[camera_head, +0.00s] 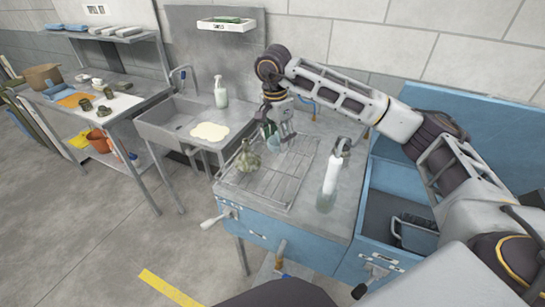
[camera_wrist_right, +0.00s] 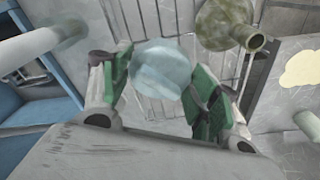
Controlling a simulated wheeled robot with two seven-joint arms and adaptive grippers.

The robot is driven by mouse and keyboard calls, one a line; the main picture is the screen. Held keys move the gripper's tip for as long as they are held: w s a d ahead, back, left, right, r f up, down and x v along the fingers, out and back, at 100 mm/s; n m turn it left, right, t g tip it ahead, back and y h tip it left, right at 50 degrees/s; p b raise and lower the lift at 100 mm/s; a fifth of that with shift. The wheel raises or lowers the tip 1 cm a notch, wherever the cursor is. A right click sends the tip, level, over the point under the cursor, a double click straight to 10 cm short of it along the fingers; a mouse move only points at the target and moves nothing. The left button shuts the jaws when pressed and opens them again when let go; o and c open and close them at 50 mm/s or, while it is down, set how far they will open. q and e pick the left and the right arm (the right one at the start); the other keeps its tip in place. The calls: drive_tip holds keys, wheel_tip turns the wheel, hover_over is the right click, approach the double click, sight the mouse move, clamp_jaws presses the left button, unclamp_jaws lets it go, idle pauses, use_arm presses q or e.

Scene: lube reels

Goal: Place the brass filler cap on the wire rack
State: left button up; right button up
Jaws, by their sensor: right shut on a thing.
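My right gripper (camera_head: 274,138) is over the far part of the wire rack (camera_head: 268,188). It is shut on a pale blue-grey, roundish, faceted thing (camera_wrist_right: 162,67), held between its green finger pads in the right wrist view. Its colour does not look like brass, and I cannot tell whether it touches the rack. An olive-brass fitting with a side spout (camera_head: 248,160) stands on the rack, left of the gripper; it also shows in the right wrist view (camera_wrist_right: 222,22). I cannot pick out the brass filler cap for sure. My left gripper is not in view.
A spray bottle (camera_head: 329,185) stands right of the rack. A sink (camera_head: 175,121) with a cream cloth (camera_head: 209,131) is on the left. An open blue drawer (camera_head: 385,215) is on the right. The rack's near part is bare.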

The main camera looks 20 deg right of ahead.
sight(276, 184)
drive_tip(key=m, duration=0.6)
drive_tip(key=shift+s+d+g, duration=0.2)
drive_tip(key=shift+s+g, duration=0.05)
drive_tip(key=shift+g, duration=0.05)
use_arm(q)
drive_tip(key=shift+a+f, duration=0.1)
use_arm(e)
drive_tip(key=m, duration=0.6)
drive_tip(key=shift+s+d+m+g, duration=0.2)
drive_tip(key=shift+m+g, duration=0.1)
drive_tip(key=shift+m, duration=0.1)
drive_tip(key=shift+r, duration=0.1)
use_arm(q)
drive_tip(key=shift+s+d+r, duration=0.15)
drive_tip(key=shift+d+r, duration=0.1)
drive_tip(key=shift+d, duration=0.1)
use_arm(e)
drive_tip(key=shift+f, duration=3.15)
drive_tip(key=shift+f+p, duration=0.45)
drive_tip(key=shift+f, duration=1.3)
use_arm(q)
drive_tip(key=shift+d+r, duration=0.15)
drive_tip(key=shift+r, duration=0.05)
use_arm(e)
drive_tip(key=shift+f, duration=0.15)
